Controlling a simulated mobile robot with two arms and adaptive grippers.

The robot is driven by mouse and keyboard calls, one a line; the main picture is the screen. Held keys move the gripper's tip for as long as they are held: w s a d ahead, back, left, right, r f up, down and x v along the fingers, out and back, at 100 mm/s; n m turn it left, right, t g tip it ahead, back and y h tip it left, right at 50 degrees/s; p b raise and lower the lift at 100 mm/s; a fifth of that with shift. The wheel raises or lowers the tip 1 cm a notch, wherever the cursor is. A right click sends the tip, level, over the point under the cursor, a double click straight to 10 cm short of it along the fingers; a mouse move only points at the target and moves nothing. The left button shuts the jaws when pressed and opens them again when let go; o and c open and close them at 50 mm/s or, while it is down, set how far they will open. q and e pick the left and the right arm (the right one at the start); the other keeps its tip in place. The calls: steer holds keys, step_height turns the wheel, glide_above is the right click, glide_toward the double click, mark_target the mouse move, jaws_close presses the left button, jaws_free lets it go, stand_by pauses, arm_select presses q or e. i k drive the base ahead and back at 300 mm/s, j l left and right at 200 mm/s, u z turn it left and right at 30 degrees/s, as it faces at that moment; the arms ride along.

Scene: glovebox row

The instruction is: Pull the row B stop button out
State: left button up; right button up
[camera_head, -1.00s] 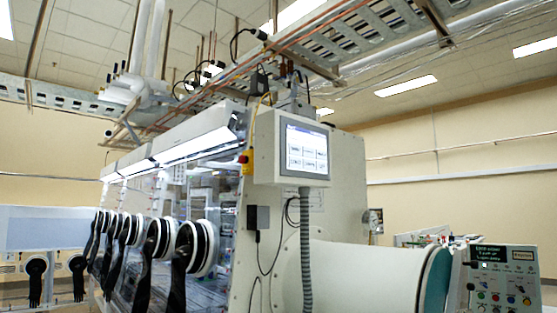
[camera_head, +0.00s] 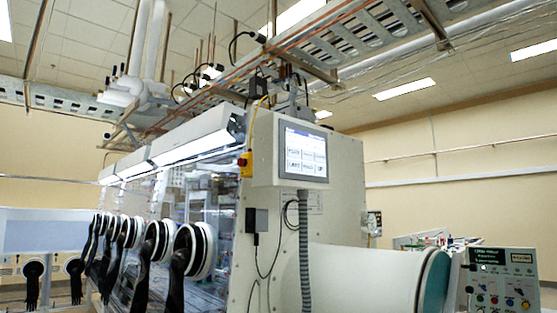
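A red stop button on a yellow box (camera_head: 245,164) is mounted at the front corner of the glovebox (camera_head: 266,215), just left of the touch screen (camera_head: 306,154). The button is small here, and I cannot tell whether it is pressed in or out. No row label is readable near it. Neither of my grippers is in view.
Several black gloves hang from white round ports (camera_head: 195,250) along the glovebox's left side. A large white cylinder (camera_head: 365,275) juts out to the right. A control panel (camera_head: 503,280) with coloured buttons stands at the far right. Cable trays run overhead.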

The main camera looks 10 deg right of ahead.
mark_target(240, 162)
steer(key=i+j+z, duration=0.3)
steer(key=i+j, duration=0.15)
steer(key=j, duration=0.2)
steer(key=i+j+z, duration=0.15)
steer(key=j, duration=0.2)
steer(key=i+j+z, duration=0.2)
steer(key=i+j, duration=0.05)
steer(key=j, duration=0.1)
